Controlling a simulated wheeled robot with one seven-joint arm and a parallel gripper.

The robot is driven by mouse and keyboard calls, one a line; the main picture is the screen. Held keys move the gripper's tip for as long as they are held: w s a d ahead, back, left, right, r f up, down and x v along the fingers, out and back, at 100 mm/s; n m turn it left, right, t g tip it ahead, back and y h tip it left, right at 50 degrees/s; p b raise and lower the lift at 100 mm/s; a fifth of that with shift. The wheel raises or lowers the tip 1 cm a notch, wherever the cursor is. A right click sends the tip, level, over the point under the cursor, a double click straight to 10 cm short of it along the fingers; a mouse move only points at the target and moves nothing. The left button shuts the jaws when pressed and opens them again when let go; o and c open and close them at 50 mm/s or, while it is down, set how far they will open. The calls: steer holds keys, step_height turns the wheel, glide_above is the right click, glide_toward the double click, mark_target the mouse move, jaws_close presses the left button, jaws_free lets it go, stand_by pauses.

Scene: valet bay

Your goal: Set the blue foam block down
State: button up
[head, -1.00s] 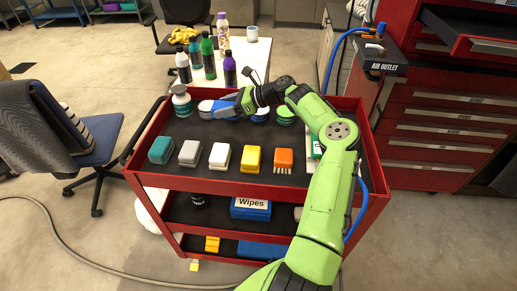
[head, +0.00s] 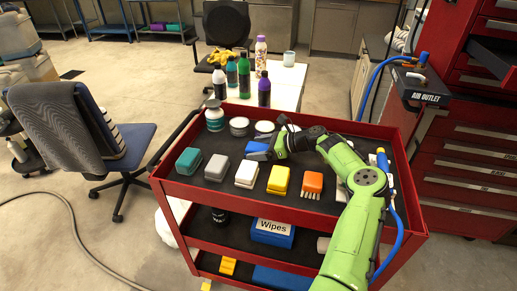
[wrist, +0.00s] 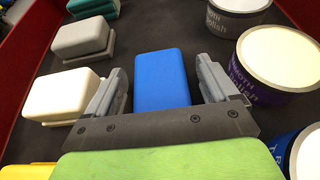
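The blue foam block (head: 257,147) is on the cart's top tray, behind the white block, at the tip of my gripper (head: 268,149). In the wrist view the blue block (wrist: 161,80) lies between the two fingers of my gripper (wrist: 163,84). A narrow dark gap shows on each side of it, so the fingers are open around it. The block looks level and seems to rest on the dark mat; its near end is hidden by my gripper.
Teal (head: 188,160), grey (head: 217,167), white (head: 246,174), yellow (head: 278,180) and orange (head: 312,184) blocks line the front of the red cart (head: 250,200). Round tins (wrist: 275,62) stand close to the right finger. Bare mat lies beyond the blue block.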

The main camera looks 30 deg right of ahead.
steer(key=p+v, duration=0.3)
steer(key=v, duration=0.9)
steer(key=shift+r, duration=0.15)
steer(key=a+r+n+g, duration=0.1)
steer(key=a+n, duration=0.1)
steer(key=a, duration=0.2)
steer(key=w+a+r+n+g, duration=0.1)
steer(key=a+n+g, duration=0.1)
steer(key=a, duration=0.2)
steer(key=w+a+r+n+g, duration=0.1)
steer(key=a+n+g, duration=0.1)
steer(key=a, duration=0.2)
steer(key=shift+w+a+n+h, duration=0.15)
steer(key=shift+w+n+h, duration=0.05)
steer(key=shift+n+h, duration=0.2)
steer(key=s+a+r+n+g+h, duration=0.2)
steer(key=s+a+r+n+h, duration=0.1)
steer(key=s+a+n, duration=0.4)
steer(key=s+a+r+n+g+h, duration=0.2)
steer(key=a+r+n+h, duration=0.2)
steer(key=a, duration=0.5)
steer(key=s+a+r+n+t, duration=0.2)
steer(key=s+n, duration=0.3)
steer(key=s, duration=0.5)
steer(key=s+a+r+n+t+h, duration=0.1)
steer(key=s+n, duration=0.4)
steer(key=s, duration=0.6)
steer(key=shift+a+r+t, duration=0.45)
steer(key=shift+r+t, duration=0.2)
steer(key=shift+t, duration=0.05)
